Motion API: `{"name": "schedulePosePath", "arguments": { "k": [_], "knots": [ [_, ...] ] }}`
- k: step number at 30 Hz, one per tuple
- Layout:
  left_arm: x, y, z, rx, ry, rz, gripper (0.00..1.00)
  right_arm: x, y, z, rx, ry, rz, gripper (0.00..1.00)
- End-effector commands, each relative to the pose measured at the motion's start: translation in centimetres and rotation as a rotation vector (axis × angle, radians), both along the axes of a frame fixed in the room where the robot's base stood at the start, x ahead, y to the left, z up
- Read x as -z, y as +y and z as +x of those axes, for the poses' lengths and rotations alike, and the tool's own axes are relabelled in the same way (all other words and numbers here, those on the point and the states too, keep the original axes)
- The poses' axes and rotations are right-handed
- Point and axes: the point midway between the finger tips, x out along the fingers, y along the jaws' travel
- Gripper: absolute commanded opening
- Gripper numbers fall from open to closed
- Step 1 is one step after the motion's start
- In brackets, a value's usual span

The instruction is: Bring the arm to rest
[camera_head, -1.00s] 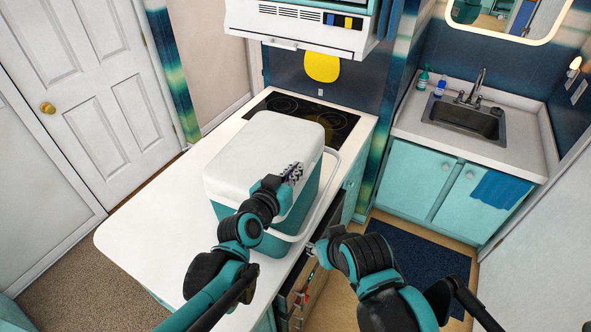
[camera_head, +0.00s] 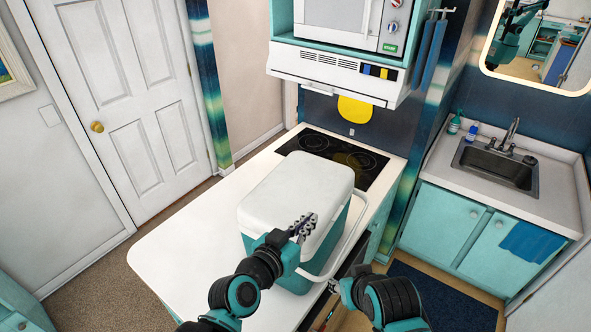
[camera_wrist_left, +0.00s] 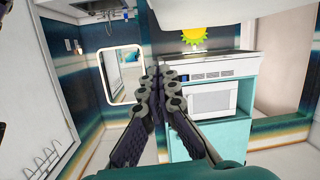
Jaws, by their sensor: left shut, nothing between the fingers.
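My left gripper (camera_head: 303,226) is in front of the white-lidded teal cooler (camera_head: 290,190) in the head view, with its fingers closed together and empty. Whether it touches the cooler I cannot tell. In the left wrist view its two dark fingers (camera_wrist_left: 160,88) meet near the middle, with nothing between them. My right gripper (camera_head: 336,287) is low in the head view, beside the counter's front edge. Its fingers are too small and covered to tell whether they are open.
The cooler stands on the white counter (camera_head: 180,250), its handle (camera_head: 345,240) on the right side. A black cooktop (camera_head: 335,157) lies behind it, under a cabinet with a microwave (camera_head: 345,20). A sink (camera_head: 495,165) is at right. The counter's left part is clear.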

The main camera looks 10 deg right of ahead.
Motion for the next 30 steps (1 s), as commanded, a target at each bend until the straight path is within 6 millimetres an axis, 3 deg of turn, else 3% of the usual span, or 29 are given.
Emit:
{"name": "schedulePosePath", "arguments": {
  "k": [5, 8, 11, 15, 21, 25, 30],
  "knots": [
    [0.8, 0.7, 0.0, -0.009, 0.011, 0.010, 0.00, 0.6, 0.0, 0.0, 0.000, 0.000, 0.000, 0.40],
    [3.6, 3.1, -0.2, -0.037, 0.061, 0.047, 0.00, 2.6, 0.0, 0.0, 0.000, 0.000, 0.000, 0.40],
    [8.1, 7.3, -1.0, -0.099, 0.154, 0.110, 0.00, 5.4, 0.0, 0.0, 0.000, 0.000, 0.000, 0.40],
    [14.9, 14.5, -3.1, -0.240, 0.325, 0.204, 0.00, 9.2, 0.0, 0.0, 0.000, 0.000, 0.000, 0.40],
    [21.9, 23.4, -7.2, -0.466, 0.532, 0.295, 0.00, 13.0, 0.0, 0.0, 0.000, 0.000, 0.000, 0.40],
    [24.1, 26.8, -9.4, -0.570, 0.612, 0.323, 0.00, 14.2, 0.0, 0.0, 0.000, 0.000, 0.000, 0.40],
    [24.8, 28.4, -10.5, -0.622, 0.650, 0.337, 0.00, 14.5, 0.0, 0.0, 0.000, 0.000, 0.000, 0.40]
  ]
}}
